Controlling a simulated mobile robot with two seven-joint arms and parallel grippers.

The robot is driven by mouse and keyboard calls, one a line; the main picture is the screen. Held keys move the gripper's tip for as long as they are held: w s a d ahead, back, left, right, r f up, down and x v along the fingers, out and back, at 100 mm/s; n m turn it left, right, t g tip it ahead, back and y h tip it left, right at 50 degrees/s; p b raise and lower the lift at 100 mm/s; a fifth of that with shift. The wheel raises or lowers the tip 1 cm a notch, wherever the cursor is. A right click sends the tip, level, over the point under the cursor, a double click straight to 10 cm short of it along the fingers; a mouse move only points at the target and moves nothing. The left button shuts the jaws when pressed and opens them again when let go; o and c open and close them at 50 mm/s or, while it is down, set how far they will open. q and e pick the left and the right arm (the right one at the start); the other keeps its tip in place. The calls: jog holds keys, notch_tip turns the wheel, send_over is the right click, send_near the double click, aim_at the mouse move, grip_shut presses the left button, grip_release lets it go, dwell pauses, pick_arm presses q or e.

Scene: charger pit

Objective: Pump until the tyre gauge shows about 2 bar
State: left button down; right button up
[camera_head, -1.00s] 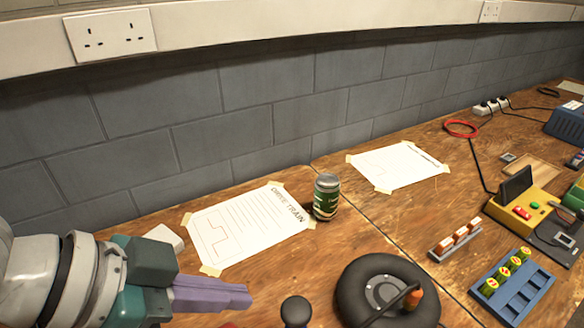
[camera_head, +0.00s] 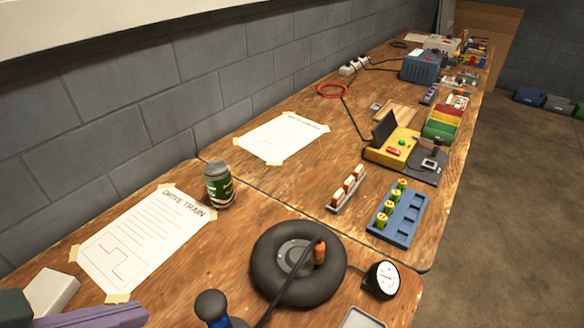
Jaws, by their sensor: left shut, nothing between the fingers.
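A black tyre (camera_head: 262,278) lies flat on the wooden bench near the bottom middle, with a grey hub and an orange-tipped black hose fitting (camera_head: 319,251) at it. A round gauge (camera_head: 382,280) with a white dial and black rim stands just right of the tyre; its reading is too small to tell. The pump's black knob handle (camera_head: 211,306) with a blue part below shows at the bottom edge; the rest is cut off. My left gripper (camera_head: 125,314), with purple fingers, is shut and empty at the bottom left, apart from the handle. My right gripper is out of view.
A green can (camera_head: 218,186) stands behind the tyre. Taped sheets (camera_head: 146,240) lie left and behind. A blue battery rack (camera_head: 408,218), a grey fuse strip (camera_head: 346,191) and a yellow device (camera_head: 392,147) sit right. The bench's right edge drops to the floor.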

pick_arm(q)
jog(key=shift+r, duration=0.1)
dwell(0.4)
notch_tip(320, 180, up, 3)
jog(key=shift+f+b, duration=0.2)
jog(key=shift+b, duration=0.35)
jog(key=b, duration=0.2)
send_over(213, 298)
jog(key=s+a, duration=0.2)
jog(key=f, duration=0.7)
jog(key=shift+d+f, duration=0.1)
jog(key=shift+d, duration=0.1)
notch_tip(213, 298, down, 3)
jog(key=shift+r, duration=0.2)
jog(key=shift+f+b, duration=0.35)
jog(key=shift+f, duration=0.3)
jog(key=shift+f, duration=0.1)
